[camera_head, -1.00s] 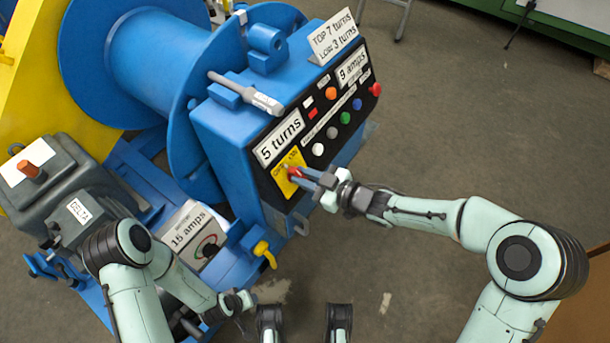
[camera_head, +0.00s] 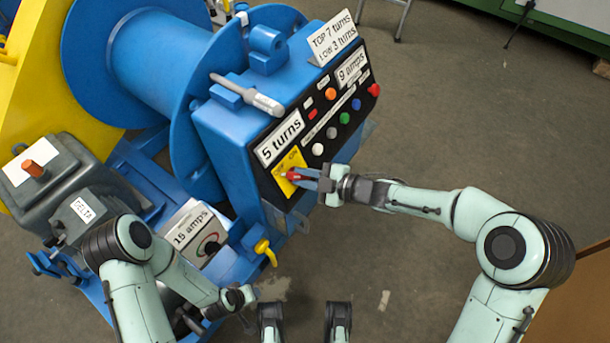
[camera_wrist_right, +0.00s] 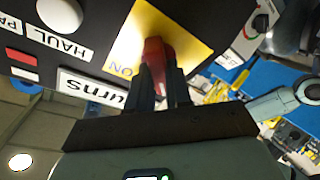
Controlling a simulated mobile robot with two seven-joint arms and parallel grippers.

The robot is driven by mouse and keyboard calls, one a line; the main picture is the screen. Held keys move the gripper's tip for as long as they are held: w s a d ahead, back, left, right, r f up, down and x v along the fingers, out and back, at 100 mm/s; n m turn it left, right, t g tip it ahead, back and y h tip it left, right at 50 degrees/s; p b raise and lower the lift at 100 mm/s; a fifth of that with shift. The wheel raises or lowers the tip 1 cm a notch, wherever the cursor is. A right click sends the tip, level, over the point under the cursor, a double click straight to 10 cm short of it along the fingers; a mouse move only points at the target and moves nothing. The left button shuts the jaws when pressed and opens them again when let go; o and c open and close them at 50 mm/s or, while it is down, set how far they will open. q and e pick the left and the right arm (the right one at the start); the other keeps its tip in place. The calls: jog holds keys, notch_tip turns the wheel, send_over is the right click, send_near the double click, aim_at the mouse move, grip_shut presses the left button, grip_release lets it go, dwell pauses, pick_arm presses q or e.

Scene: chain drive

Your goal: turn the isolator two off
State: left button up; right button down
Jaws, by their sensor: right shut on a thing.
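The isolator has a red handle (camera_head: 293,176) on a yellow plate (camera_head: 289,165) marked ON, low on the black panel of the blue cabinet. In the right wrist view the red handle (camera_wrist_right: 155,55) stands out from the yellow plate (camera_wrist_right: 190,30), with the ON mark beside it. My right gripper (camera_head: 305,178) is shut on the red handle; its dark fingers (camera_wrist_right: 162,85) lie around it in the wrist view. My fingers hide part of the handle. My left gripper (camera_head: 240,299) is low in the head view, away from the panel; its jaws are unclear.
A yellow tap-like handle (camera_head: 265,251) and a box marked "15 amps" (camera_head: 190,230) are lower left.

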dwell(0.3)
jog(key=c, duration=1)
grip_release()
jog(key=shift+c, duration=0.2)
pick_arm(q)
jog(key=s+d+r+g+h+p, duration=0.1)
jog(key=s+d+r+p, duration=0.1)
jog(key=s, duration=0.3)
jog(key=shift+d+r+g+p, duration=0.3)
jog(key=shift+r+p, duration=0.35)
jog(key=shift+r, duration=0.1)
pick_arm(e)
jog(key=v, duration=1.3)
jog(key=shift+d, duration=0.15)
